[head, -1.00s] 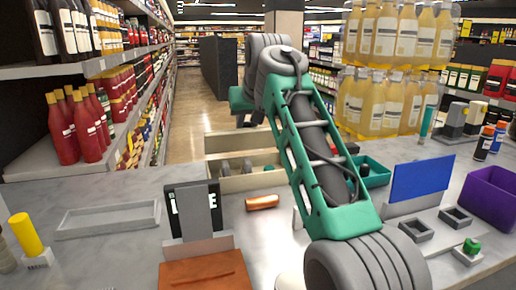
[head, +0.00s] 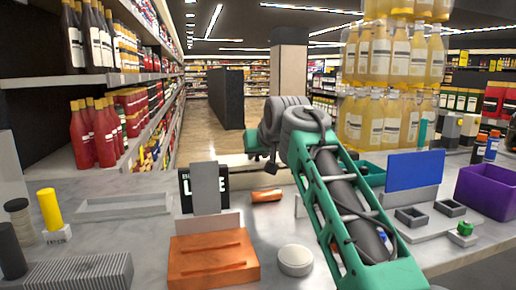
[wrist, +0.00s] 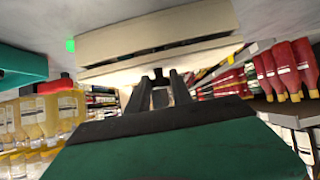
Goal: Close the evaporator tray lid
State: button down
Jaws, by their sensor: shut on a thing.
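The evaporator tray (head: 222,174) is a cream box on the counter behind the black sign. Its inside is hidden in the head view. The wrist view is upside down and shows the cream tray body (wrist: 160,28) close up. A cream lid edge (wrist: 112,69) runs along it, with a narrow dark gap between them. My gripper (wrist: 160,75) is at this edge, its dark fingers close together and shut on the lid edge; the exact contact is small. In the head view my gripper (head: 271,165) is partly hidden by my arm, beside the tray.
An orange-brown block (head: 267,195) lies in front of the tray. A teal bin (head: 372,172) and blue panel (head: 414,170) are to the right. Bare counter lies around the white piece.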

jog(key=shift+f, duration=1.15)
jog(key=c, duration=1.2)
grip_release()
jog(key=shift+s, duration=0.15)
jog(key=shift+o, duration=0.2)
jog(key=p+v, duration=0.1)
jog(key=v, duration=0.7)
jog(key=shift+r+p, duration=0.3)
jog(key=shift+r, duration=0.3)
jog(key=shift+r, duration=0.1)
